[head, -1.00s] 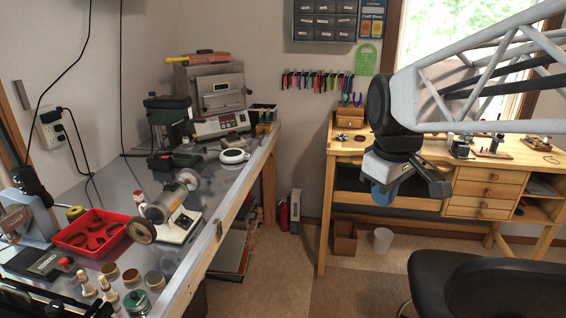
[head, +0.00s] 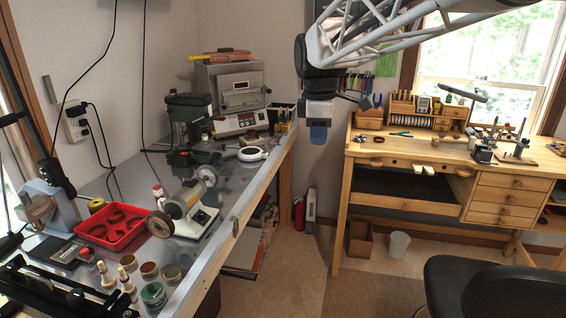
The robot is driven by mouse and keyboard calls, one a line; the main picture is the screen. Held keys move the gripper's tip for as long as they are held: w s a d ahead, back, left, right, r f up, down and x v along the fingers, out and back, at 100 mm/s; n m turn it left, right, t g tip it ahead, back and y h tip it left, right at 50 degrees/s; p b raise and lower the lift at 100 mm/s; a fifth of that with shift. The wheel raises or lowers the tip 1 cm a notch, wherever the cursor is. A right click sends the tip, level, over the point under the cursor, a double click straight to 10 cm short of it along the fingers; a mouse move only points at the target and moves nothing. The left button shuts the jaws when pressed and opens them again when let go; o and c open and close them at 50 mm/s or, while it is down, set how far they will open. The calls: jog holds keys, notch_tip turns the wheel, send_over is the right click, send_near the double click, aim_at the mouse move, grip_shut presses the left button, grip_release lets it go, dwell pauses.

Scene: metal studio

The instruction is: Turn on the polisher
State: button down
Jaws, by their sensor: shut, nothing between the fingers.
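The polisher (head: 184,201), a bench motor with a round wheel at each end and a pale base, stands on the metal-topped bench at left. Its switch is too small to make out.
A red tray (head: 113,230) lies left of the polisher, with several jars and a green tin (head: 153,295) in front. A kiln (head: 233,95) stands behind. A wooden workbench (head: 440,150) and black chair (head: 478,285) are at right.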

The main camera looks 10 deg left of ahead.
jog(key=w+a+n, duration=0.4)
jog(key=w+a, duration=0.1)
jog(key=a, duration=0.5)
jog(key=n+h, duration=0.1)
jog(key=n, duration=1.2)
send_over(193, 180)
jog(key=a, duration=0.2)
notch_tip(193, 180, down, 6)
jog(key=shift+w+a+r+g, duration=0.15)
jog(key=shift+r+g, duration=0.05)
jog(key=shift+g, duration=0.2)
jog(key=shift+f, duration=0.15)
jog(key=f, duration=0.4)
jog(key=d+f, duration=0.1)
jog(key=f, duration=0.8)
jog(key=shift+d+f, duration=0.3)
jog(key=shift+d, duration=0.1)
